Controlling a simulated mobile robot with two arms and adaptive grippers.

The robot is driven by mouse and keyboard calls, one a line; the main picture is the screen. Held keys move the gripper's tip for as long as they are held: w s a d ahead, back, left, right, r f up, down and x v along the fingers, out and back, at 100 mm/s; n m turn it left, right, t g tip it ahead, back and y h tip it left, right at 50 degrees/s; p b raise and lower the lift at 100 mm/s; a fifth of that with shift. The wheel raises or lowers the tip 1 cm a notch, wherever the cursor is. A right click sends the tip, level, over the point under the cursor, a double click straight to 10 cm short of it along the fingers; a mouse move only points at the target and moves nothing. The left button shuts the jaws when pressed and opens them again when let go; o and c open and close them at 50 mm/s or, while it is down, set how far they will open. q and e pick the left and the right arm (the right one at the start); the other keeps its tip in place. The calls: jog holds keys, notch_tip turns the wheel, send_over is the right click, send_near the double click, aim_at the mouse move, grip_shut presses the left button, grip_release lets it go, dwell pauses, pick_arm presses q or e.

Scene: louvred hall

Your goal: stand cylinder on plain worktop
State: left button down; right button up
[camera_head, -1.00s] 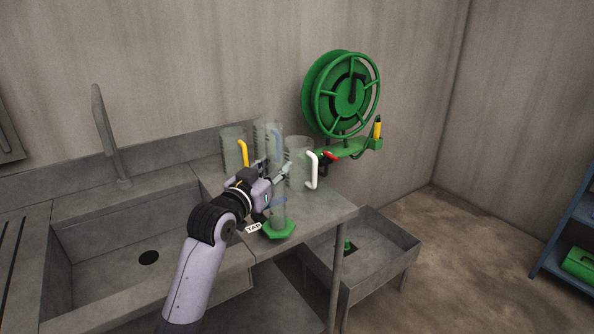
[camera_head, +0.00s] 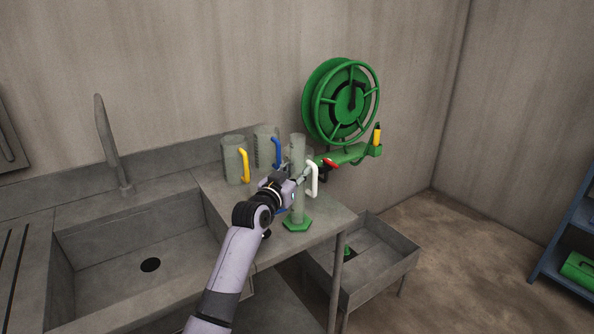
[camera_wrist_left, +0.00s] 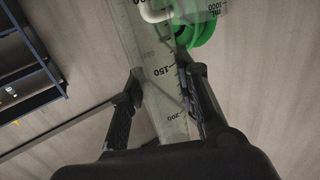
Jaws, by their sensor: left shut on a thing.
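The clear measuring cylinder (camera_head: 297,150) stands upright at the right end of the grey worktop (camera_head: 330,222). Its green hexagonal foot (camera_head: 297,225) is at the worktop surface near the front edge; I cannot tell whether it touches. My left gripper (camera_head: 299,181) is shut on the cylinder around its middle. In the left wrist view the cylinder (camera_wrist_left: 160,95), with marks at 150 and 200, lies between the two fingers (camera_wrist_left: 163,100). My right gripper is in neither view.
Jugs with a yellow handle (camera_head: 245,166), a blue handle (camera_head: 277,153) and a white handle (camera_head: 313,180) stand behind, the white one close by the cylinder. A sink (camera_head: 120,265) lies left. A green hose reel (camera_head: 342,100) is on the wall. A low trough (camera_head: 375,280) is right.

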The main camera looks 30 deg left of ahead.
pick_arm(q)
jog(key=c, duration=1.2)
grip_release()
jog(key=shift+s, duration=0.1)
jog(key=shift+s+d, duration=0.1)
jog(key=shift+s, duration=0.3)
jog(key=s, duration=0.3)
jog(key=s+d+b, duration=0.1)
jog(key=s, duration=0.7)
jog(key=shift+d+r, duration=0.1)
jog(key=shift+d, duration=0.1)
